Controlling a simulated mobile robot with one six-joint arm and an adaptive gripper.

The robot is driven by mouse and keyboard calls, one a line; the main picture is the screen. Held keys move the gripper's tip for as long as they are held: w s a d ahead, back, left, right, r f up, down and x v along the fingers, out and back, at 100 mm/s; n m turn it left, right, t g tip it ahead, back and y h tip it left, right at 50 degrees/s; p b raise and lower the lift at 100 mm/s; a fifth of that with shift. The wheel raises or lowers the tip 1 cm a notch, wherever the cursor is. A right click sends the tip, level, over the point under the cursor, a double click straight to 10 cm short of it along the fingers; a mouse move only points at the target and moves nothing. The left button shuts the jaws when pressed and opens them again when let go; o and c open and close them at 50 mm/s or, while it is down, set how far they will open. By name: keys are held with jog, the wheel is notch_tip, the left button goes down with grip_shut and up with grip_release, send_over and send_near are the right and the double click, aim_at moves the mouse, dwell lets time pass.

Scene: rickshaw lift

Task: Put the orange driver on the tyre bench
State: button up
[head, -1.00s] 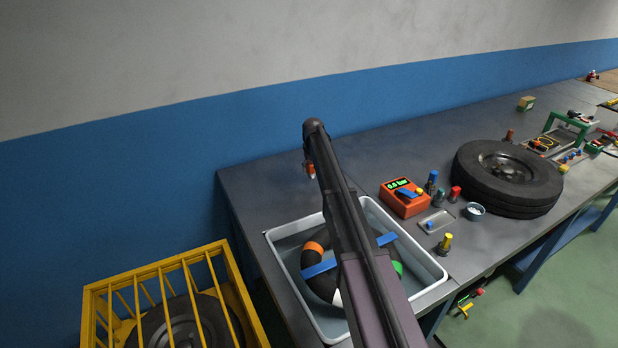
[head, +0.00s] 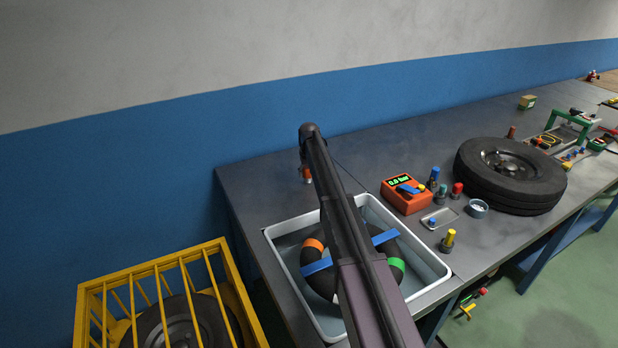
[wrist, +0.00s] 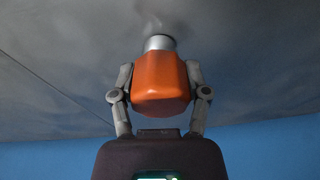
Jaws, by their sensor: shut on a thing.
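The orange driver (wrist: 161,82) fills the middle of the wrist view, with its grey metal collar against the dark bench top. My gripper (wrist: 160,95) is shut on its orange handle, a finger on each side. In the head view a small bit of the orange driver (head: 307,174) shows beside my arm, over the left end of the grey tyre bench (head: 260,190). My arm hides most of the gripper there. The driver's tip is close to the bench surface; I cannot tell whether it touches.
A water tub (head: 437,275) with a black tube stands on the bench in front. An orange gauge box (head: 403,197), several small bottles and a tyre (head: 510,175) lie to the right. A yellow cage (head: 160,265) stands at the lower left. The bench's back left is clear.

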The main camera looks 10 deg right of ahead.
jog(key=shift+f, duration=0.25)
jog(key=o, duration=1.2)
jog(key=shift+r, duration=0.1)
jog(key=r+p, duration=0.4)
jog(key=s+r+p, duration=0.1)
jog(key=r+p, duration=0.7)
jog(key=shift+s, duration=0.2)
jog(key=shift+r, duration=0.1)
dwell(0.5)
jog(key=shift+m+g, duration=0.5)
jog(key=shift+g, duration=0.2)
jog(key=s, duration=4.4)
jog(key=shift+s+d, duration=0.2)
